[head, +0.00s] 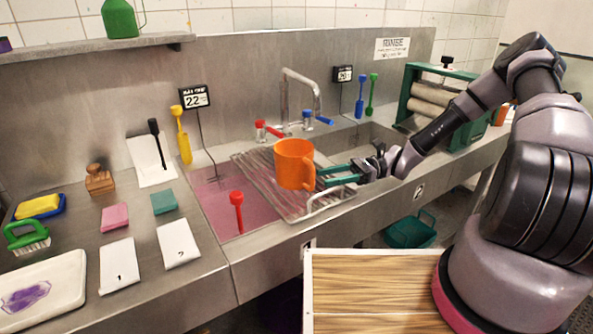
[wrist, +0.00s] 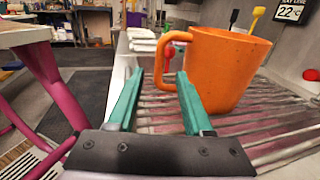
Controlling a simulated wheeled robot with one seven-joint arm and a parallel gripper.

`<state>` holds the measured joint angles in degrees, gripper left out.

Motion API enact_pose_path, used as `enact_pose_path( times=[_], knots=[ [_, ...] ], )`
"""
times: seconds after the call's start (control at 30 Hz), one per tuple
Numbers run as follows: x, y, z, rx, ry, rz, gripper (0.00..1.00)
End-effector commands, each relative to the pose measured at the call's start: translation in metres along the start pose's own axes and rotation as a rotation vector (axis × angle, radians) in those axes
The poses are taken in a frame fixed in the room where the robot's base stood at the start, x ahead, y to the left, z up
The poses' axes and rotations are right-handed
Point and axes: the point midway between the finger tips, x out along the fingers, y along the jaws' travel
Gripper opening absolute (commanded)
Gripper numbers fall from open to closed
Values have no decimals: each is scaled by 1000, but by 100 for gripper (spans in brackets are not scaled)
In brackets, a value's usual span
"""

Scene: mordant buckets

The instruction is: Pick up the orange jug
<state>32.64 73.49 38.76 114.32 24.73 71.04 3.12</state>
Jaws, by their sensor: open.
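The orange jug (head: 294,163) stands upright on the metal drying rack over the sink, its handle facing my gripper and the front edge. In the wrist view the jug (wrist: 222,70) is just ahead and to the right, with its handle (wrist: 168,60) on the left side. My gripper (head: 322,176) has green fingers and is right beside the jug at its handle side. In the wrist view my gripper (wrist: 158,85) is open, with the handle's lower part showing beyond and between the fingertips. I cannot tell whether a finger touches the handle.
The rack (head: 255,168) lies across the sink, with a red scoop (head: 237,205) in the pink liquid at left. The faucet (head: 302,92) rises behind the jug. A green roller wringer (head: 437,100) stands right, near my arm. A wooden-topped surface (head: 375,285) is in front.

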Motion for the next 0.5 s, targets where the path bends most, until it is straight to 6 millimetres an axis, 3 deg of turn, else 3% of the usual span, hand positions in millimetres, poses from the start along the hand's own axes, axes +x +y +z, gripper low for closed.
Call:
enact_pose_path(
  times=[0.3, 0.5],
  knots=[
    [42, 2, 1, 0, -1, 3, 51],
    [53, 1, 1, -1, 1, 1, 51]
  ],
)
